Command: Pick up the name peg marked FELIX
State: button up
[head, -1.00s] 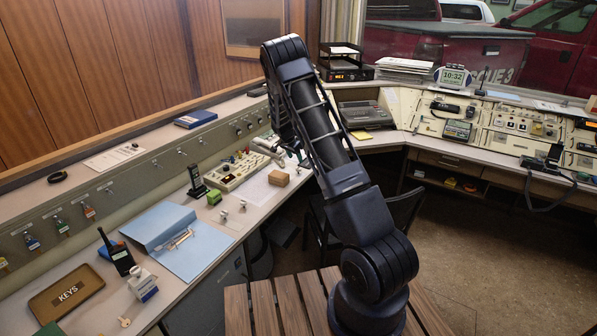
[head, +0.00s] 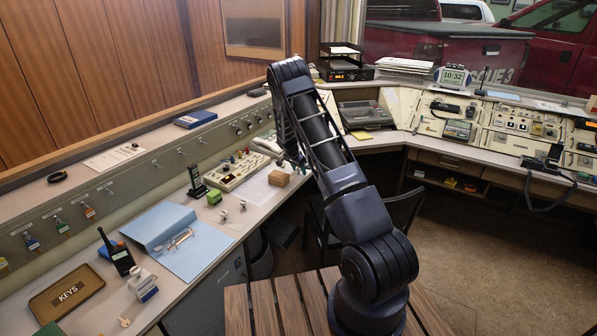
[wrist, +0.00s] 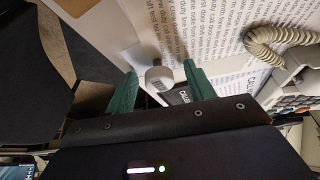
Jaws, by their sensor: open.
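My gripper (wrist: 160,70) is open, with its two green fingers apart in the wrist view. A pale, round-headed peg (wrist: 158,77) shows between the fingertips, with a gap to each finger. Small lettering on its side is too small to read, so I cannot tell whether it says FELIX. Beside it, near the right finger, is a dark piece with white letters (wrist: 182,95) that seem to begin CALLU, partly hidden by the gripper. In the head view, two small pale pegs (head: 223,215) (head: 243,205) stand on the left desk. My arm hides much of the gripper there.
Printed paper (wrist: 220,30) lies beneath the gripper. A coiled grey cord (wrist: 275,38) and a keyed panel are at its right.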

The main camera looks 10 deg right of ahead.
jog(key=c, duration=1)
jog(key=shift+r, duration=0.1)
jog(key=shift+c, duration=0.2)
